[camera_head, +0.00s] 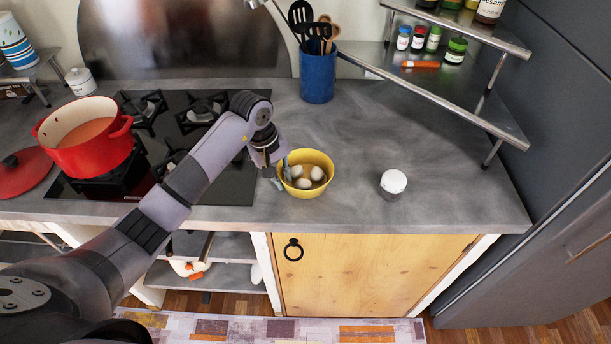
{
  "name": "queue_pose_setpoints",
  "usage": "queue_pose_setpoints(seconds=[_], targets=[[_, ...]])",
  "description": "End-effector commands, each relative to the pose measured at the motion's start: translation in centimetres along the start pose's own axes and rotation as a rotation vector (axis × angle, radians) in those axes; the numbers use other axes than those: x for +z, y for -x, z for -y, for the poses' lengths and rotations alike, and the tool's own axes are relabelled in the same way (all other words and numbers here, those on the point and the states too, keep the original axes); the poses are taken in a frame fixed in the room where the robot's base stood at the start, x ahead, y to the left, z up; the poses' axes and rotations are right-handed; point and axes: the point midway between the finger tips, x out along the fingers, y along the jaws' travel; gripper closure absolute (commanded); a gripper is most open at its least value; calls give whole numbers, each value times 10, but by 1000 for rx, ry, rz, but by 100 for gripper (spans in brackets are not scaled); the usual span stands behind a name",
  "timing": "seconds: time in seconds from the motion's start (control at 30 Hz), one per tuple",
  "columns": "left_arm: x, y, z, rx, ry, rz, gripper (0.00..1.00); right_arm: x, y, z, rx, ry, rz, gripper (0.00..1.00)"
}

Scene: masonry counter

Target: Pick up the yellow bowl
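The yellow bowl (318,187) stands upright on the grey counter, right of the black stove. Several pale egg-like things lie in it. My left arm comes in from the lower left, and its gripper (282,174) is at the bowl's left rim. Greyish fingers show at that rim, one seemingly near the inside and one outside. The wrist hides part of them, so I cannot tell whether they are closed on the rim. My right gripper is not in view.
A small white-lidded jar (393,183) stands right of the bowl. A blue utensil holder (318,76) is behind. A red pot (88,140) sits on the stove (235,185) at left. A metal shelf (440,85) with jars is at the back right. The counter (450,195) has free room at right.

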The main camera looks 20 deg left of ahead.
Motion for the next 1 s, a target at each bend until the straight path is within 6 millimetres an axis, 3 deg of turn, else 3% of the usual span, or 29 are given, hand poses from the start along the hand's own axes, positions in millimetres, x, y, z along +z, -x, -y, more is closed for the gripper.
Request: queue_pose_setpoints(seconds=[0.13,1.0], targets=[[0,0,0,0,0,0,100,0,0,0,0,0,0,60],[-1,7,-2,2,-2,-2,100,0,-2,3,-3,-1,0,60]])
